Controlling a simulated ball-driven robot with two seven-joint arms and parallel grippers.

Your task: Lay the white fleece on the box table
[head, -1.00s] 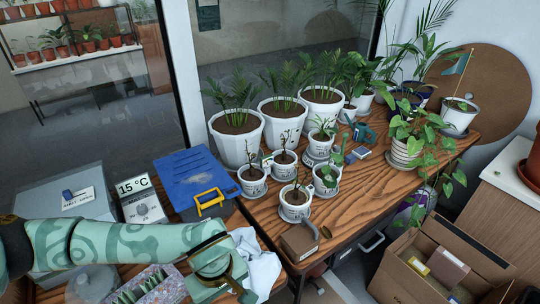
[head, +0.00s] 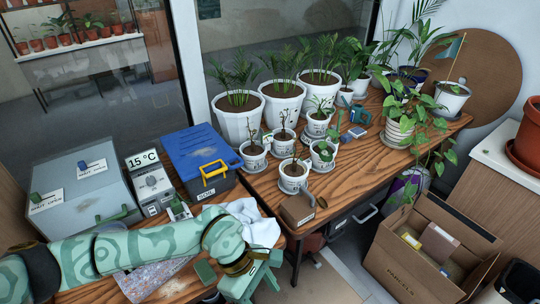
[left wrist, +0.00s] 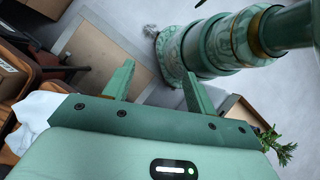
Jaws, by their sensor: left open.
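The white fleece (head: 262,230) lies crumpled at the right end of the left wooden table (head: 178,290), by the edge near the plant table. My left forearm hides part of it. In the left wrist view white cloth (left wrist: 38,108) shows at the left, beside the gripper body and outside the fingers. My left gripper (head: 256,284) is in front of the fleece at the table's front right edge. In the left wrist view its fingers (left wrist: 158,84) are apart with nothing between them, above the floor. My right gripper is not in view.
A grey box (head: 85,185), a 15 °C controller (head: 150,180) and a blue toolbox (head: 200,155) fill the table's back. A plant table (head: 350,180) with several white pots adjoins at the right. A cardboard box (head: 430,250) stands front right.

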